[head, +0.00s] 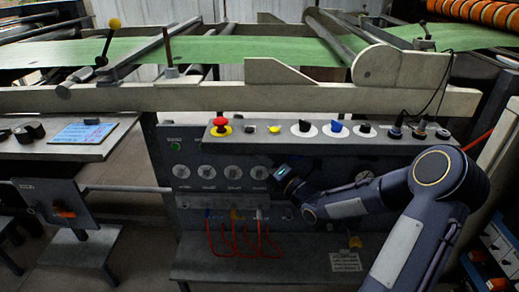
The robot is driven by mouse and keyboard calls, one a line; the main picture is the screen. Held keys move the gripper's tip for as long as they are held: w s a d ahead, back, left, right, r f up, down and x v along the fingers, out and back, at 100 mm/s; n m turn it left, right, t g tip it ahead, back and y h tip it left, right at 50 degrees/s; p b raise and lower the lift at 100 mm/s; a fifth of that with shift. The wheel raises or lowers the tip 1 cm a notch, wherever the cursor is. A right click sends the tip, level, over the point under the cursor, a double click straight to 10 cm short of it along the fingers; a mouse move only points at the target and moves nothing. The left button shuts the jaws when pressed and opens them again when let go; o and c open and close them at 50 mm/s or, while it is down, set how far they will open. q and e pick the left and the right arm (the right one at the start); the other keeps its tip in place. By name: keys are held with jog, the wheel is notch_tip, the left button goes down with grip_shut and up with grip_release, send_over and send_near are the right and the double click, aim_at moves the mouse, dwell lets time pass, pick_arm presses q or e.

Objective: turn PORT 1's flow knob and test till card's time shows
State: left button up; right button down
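My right gripper (277,174) is just right of the rightmost knob; contact and finger opening are unclear. A blue and white card (82,133) lies on the left side table. A white card (345,262) with dark print stands low on the right. Neither card's text is readable. My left gripper is out of view.
A sloped control box above holds a red mushroom button (220,124) and several dark and blue switches. Red hoses (235,240) hang below the knobs. A round gauge (364,177) sits behind my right arm. The area left of the knobs is clear of my arms.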

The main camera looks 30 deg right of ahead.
dwell(0.8)
jog(key=shift+w+d+b, duration=0.2)
jog(key=shift+w+b, duration=0.2)
jog(key=shift+b, duration=0.25)
jog(key=shift+w+d+b, duration=0.25)
jog(key=shift+w+b, duration=0.1)
dwell(0.4)
dwell(3.9)
jog(key=shift+s+a+b, duration=0.45)
jog(key=shift+s+b, duration=0.15)
jog(key=shift+s, duration=0.15)
